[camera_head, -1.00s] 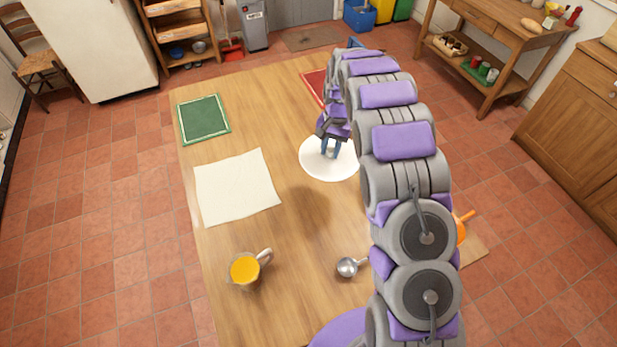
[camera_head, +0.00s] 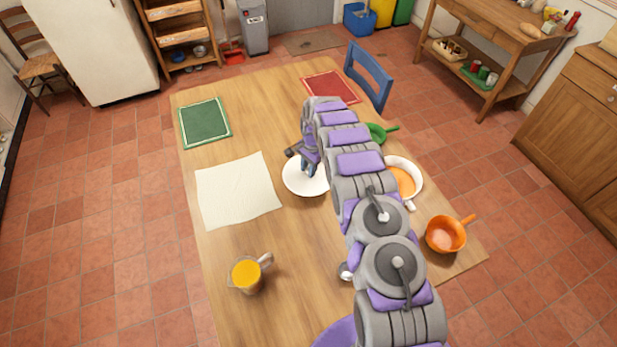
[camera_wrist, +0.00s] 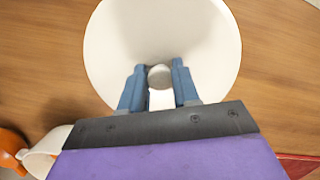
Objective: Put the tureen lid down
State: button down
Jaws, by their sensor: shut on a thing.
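The tureen lid (camera_head: 300,184) is a round white disc near the middle of the wooden table. My gripper (camera_head: 308,172) is above it, and my arm hides its right part. In the wrist view, the lid (camera_wrist: 160,60) fills the upper middle, and the two blue fingers of my gripper (camera_wrist: 160,88) are shut on its round knob (camera_wrist: 160,77). I cannot tell from the views how far the lid is above the table. The white tureen (camera_head: 418,180) with orange soup stands right of my arm.
A cream cloth (camera_head: 238,190) lies left of the lid. A glass jug of orange juice (camera_head: 247,273) stands at the front left. An orange pan (camera_head: 446,235) and a green pan (camera_head: 376,132) are on the right. Green (camera_head: 204,122) and red (camera_head: 330,87) mats lie at the back.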

jog(key=shift+a+f, duration=0.2)
jog(key=shift+f, duration=0.75)
jog(key=shift+d+f, duration=0.15)
jog(key=shift+f, duration=1.25)
jog(key=shift+f, duration=0.15)
jog(key=c, duration=0.8)
grip_release()
